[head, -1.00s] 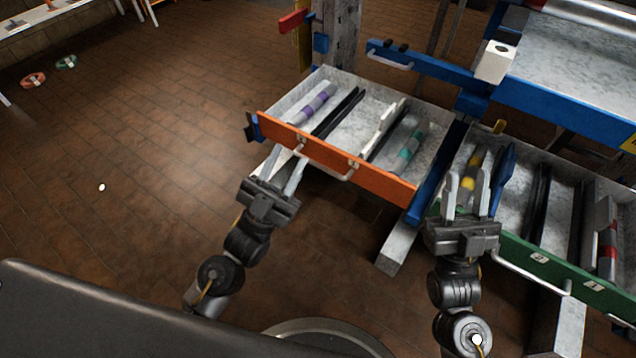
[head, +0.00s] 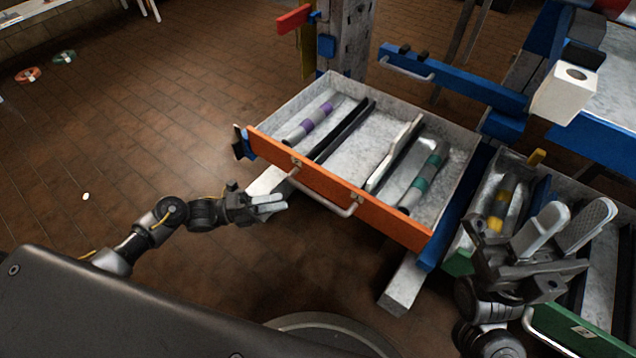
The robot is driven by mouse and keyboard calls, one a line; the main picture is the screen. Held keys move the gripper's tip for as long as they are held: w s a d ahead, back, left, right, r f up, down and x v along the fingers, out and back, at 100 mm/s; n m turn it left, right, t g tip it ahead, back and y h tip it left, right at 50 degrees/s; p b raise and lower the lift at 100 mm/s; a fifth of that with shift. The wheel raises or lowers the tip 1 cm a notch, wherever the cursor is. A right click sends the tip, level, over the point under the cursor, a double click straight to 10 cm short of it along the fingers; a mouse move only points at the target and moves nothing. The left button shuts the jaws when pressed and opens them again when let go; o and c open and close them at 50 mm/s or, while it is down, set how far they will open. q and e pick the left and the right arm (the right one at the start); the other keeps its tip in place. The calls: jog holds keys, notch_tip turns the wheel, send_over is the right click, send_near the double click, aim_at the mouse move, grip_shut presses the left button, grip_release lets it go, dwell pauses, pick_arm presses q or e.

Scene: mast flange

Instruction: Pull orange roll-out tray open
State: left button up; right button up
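The orange roll-out tray (head: 385,215) stands well out from the frame, with its grey interior exposed. A metal bar handle (head: 325,203) runs along its orange front. My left gripper (head: 284,203) is just left of and below the handle's left end, pointing right. It appears empty and apart from the bar. Its two fingers lie close together in this view, and their true gap is unclear. My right gripper (head: 572,228) is open, fingers spread with nothing between them, over the green-fronted tray (head: 575,335) at the lower right.
The orange tray holds purple-banded (head: 308,124) and teal-banded (head: 420,180) cylinders and dark dividers. A blue drawer front (head: 450,78) and a white box (head: 564,93) are behind. A grey beam (head: 402,287) sticks out below the tray.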

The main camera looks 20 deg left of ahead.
aim_at(314, 194)
pick_arm(q)
jog(key=b+x, duration=0.1)
jog(key=x, duration=0.9)
jog(key=shift+d+r, duration=0.1)
jog(key=shift+d, duration=0.05)
jog(key=shift+c, duration=0.4)
grip_shut()
